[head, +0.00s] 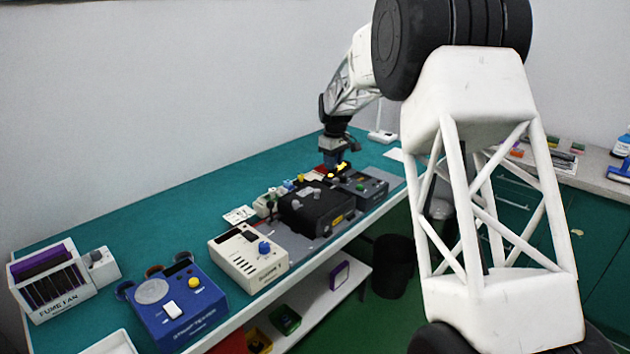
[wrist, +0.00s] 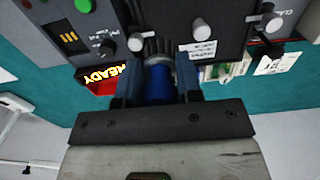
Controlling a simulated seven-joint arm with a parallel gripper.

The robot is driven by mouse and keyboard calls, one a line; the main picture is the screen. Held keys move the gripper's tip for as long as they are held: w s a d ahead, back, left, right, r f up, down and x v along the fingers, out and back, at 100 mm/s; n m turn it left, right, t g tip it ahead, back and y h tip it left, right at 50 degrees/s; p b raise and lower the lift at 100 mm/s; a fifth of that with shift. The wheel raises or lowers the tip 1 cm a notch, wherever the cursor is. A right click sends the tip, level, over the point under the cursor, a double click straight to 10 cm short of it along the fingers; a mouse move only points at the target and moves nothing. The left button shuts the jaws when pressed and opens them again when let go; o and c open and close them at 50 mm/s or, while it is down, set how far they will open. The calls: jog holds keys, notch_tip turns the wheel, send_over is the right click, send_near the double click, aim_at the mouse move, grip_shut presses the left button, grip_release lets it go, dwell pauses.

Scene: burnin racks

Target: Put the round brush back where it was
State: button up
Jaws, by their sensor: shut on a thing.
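My gripper (wrist: 160,82) is shut on a blue, round-bodied thing with a grey collar and a dark ribbed end, which looks like the round brush (wrist: 159,84). The brush lies between the two fingers, its dark end toward the black instrument box (wrist: 185,22). In the head view my gripper (head: 334,164) is over the far part of the green bench, behind the black box (head: 316,207). The brush cannot be made out there. I cannot tell whether it touches anything beneath it.
A red-and-yellow READY sign (wrist: 101,78) and a dark grey panel with knobs (wrist: 75,30) are close to the gripper. A cream meter (head: 248,255), a blue tester (head: 175,302) and a fume fan rack (head: 50,280) stand nearer. The green bench (head: 150,205) is bare along the wall.

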jog(key=w+a+f, duration=0.1)
jog(key=w+a, duration=0.2)
jog(key=w, duration=0.6)
jog(key=w+a+f, duration=0.1)
jog(key=w+a, duration=0.1)
jog(key=w, duration=0.7)
jog(key=shift+w+a, duration=0.15)
jog(key=shift+a, duration=0.25)
jog(key=shift+f, duration=0.1)
jog(key=shift+f, duration=2.5)
jog(key=shift+f, duration=0.1)
jog(key=shift+f, duration=2.4)
jog(key=shift+f, duration=0.1)
jog(key=o, duration=0.9)
jog(key=shift+o, duration=0.2)
